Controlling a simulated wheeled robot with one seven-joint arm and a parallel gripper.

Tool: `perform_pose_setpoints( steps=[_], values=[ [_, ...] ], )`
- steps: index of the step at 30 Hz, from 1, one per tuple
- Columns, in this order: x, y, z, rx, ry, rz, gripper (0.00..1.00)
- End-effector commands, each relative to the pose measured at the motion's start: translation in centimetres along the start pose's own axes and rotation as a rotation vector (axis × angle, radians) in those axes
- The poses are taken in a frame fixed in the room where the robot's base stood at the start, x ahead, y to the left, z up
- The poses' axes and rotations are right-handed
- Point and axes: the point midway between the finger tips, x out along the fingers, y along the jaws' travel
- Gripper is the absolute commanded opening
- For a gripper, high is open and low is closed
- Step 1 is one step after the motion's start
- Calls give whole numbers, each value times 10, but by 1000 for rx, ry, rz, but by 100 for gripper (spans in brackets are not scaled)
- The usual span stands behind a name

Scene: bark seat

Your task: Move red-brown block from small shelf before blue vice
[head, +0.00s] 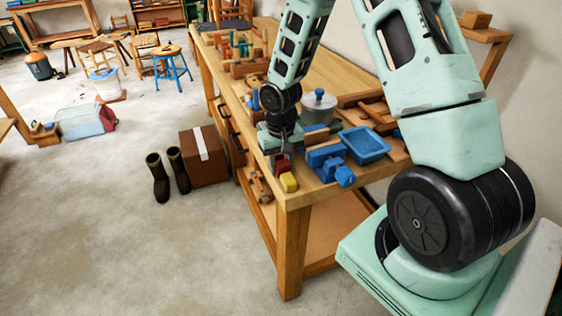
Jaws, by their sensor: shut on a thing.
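My gripper (281,156) points down over the near left edge of the workbench, just left of the blue vice. It is shut on a small red-brown block (283,166), which is partly hidden by the fingers. I cannot tell whether the block touches the bench top. The blue vice (325,164) is mounted at the near end of the bench, its round knob facing the near edge. A small wooden shelf (487,36) is on the wall at upper right, with a brown wooden block (475,19) on it.
A yellow block (289,182) lies at the bench edge, close below the held block. A blue tray (365,145), a lidded metal pot (319,106) and wooden pieces crowd the workbench (300,193). A brown box (204,157) and boots (158,178) stand on the floor left.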

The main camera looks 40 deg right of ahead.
Motion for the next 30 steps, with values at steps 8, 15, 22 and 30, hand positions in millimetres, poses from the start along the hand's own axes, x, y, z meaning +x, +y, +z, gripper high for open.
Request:
perform_pose_setpoints(
  steps=[8, 15, 22, 30],
  values=[
    [1, 0, 0, 1, 0, 0, 13],
    [6, 0, 0, 1, 0, 0, 13],
    [6, 0, 0, 2, 0, 0, 62],
    [6, 0, 0, 2, 0, 0, 76]
  ],
)
